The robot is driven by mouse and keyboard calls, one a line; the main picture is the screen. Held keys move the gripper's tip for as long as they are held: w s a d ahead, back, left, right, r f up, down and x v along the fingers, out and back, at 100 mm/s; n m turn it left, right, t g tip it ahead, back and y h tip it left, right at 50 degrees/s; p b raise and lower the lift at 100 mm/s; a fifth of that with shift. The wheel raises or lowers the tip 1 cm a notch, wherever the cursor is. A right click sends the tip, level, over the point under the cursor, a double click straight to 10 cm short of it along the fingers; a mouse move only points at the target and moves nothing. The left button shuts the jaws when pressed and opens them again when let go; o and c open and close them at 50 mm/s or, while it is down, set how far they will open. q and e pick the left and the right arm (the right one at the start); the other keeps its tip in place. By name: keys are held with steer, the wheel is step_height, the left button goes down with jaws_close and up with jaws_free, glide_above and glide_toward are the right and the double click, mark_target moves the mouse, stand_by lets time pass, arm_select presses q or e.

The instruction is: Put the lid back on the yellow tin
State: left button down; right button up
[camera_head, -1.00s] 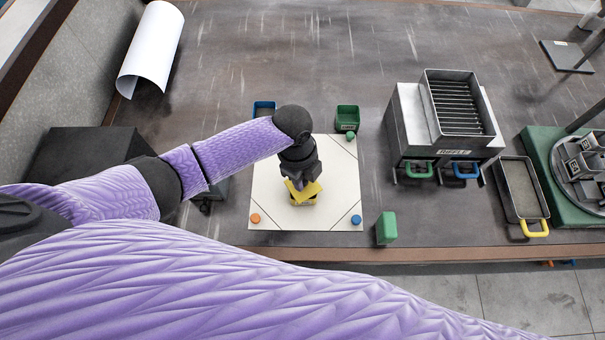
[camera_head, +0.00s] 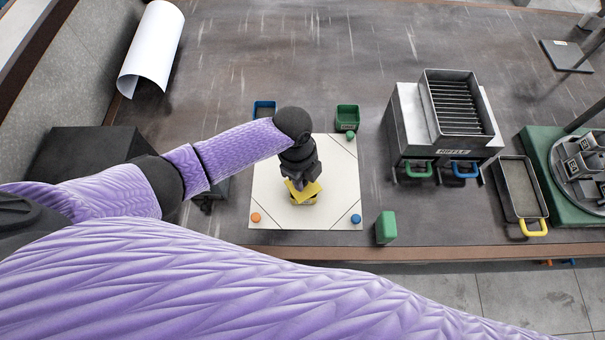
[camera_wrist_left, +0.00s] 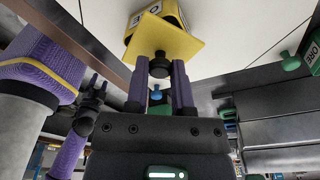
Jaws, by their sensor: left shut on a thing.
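My left gripper (camera_head: 299,184) is shut on the dark knob (camera_wrist_left: 160,66) of a square yellow lid (camera_head: 308,191). In the left wrist view the lid (camera_wrist_left: 163,38) spreads out beyond the two purple fingers. The yellow tin (camera_wrist_left: 176,10), with dark lettering on a pale label, shows partly behind the lid. In the head view the tin (camera_head: 304,202) stands on the white mat, mostly hidden under lid and gripper. The lid is turned against the tin's edges; I cannot tell whether they touch. My right gripper (camera_wrist_left: 97,84) shows small at the left of the wrist view.
The white mat (camera_head: 272,180) has orange (camera_head: 256,217), blue (camera_head: 356,219) and green (camera_head: 350,135) knobs near its corners. A green block (camera_head: 386,228) stands right of it. Blue (camera_head: 263,109) and green (camera_head: 347,118) bins sit behind. The riffle box (camera_head: 440,150) stands further right.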

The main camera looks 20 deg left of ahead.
steer(key=shift+d, duration=0.1)
arm_select(q)
steer(key=shift+c, duration=2)
jaws_free()
steer(key=shift+o, duration=0.2)
steer(key=o, duration=0.4)
steer(key=shift+c, duration=0.2)
arm_select(e)
steer(key=shift+a, duration=0.5)
arm_select(q)
step_height(320, 180, up, 3)
steer(key=p, duration=0.3)
step_height(320, 180, up, 4)
steer(key=p, duration=0.4)
steer(key=shift+r, duration=0.1)
arm_select(e)
step_height(320, 180, up, 7)
steer(key=shift+w+d, duration=0.15)
